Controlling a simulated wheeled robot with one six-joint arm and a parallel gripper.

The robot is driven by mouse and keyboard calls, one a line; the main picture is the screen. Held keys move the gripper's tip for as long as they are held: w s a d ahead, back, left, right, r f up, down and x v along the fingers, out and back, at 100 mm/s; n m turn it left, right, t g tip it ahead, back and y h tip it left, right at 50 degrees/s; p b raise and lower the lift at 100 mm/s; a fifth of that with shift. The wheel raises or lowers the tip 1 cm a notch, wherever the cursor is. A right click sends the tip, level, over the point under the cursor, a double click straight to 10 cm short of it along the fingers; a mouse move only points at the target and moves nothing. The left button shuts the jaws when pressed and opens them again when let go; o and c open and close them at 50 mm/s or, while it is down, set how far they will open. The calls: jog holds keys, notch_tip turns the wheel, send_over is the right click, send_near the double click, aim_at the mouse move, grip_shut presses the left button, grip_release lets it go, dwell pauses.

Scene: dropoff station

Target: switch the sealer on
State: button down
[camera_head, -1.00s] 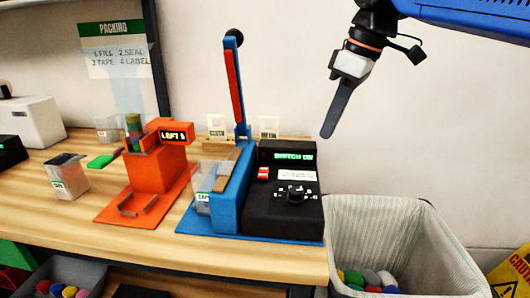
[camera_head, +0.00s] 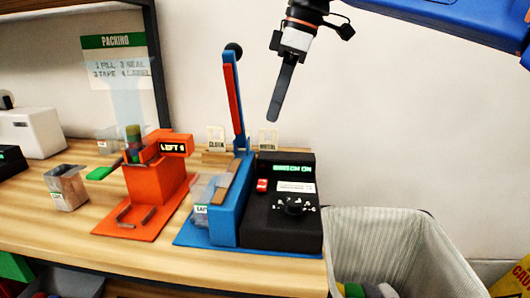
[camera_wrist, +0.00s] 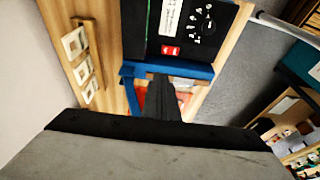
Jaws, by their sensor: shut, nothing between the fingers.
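The sealer is a blue frame (camera_head: 229,212) with a raised blue and red lever (camera_head: 236,100) and a black control box (camera_head: 283,222) at its right. The box has a green lit display reading "SWITCH ON" (camera_head: 293,168), a red switch (camera_head: 262,185), a white label and a round black dial (camera_head: 293,206). The red switch also shows in the wrist view (camera_wrist: 171,50). My gripper (camera_head: 273,118) is shut and empty, pointing down in the air above the back of the control box, apart from it.
An orange tape station (camera_head: 157,182) marked "LEFT" stands left of the sealer. A clear pouch (camera_head: 66,188) stands farther left. Small cards, one marked "CLOTH" (camera_head: 216,138), stand behind the sealer. A lined bin (camera_head: 385,235) stands right of the table.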

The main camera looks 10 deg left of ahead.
send_over(257, 183)
jog(key=d, duration=0.1)
notch_tip(257, 183, down, 12)
jog(key=shift+d, duration=0.15)
jog(key=shift+f, duration=0.7)
jog(key=shift+w+f, duration=0.1)
jog(key=shift+w+f, duration=0.1)
jog(key=shift+f, duration=0.05)
jog(key=shift+s+r, duration=0.4)
jog(key=shift+s, duration=0.4)
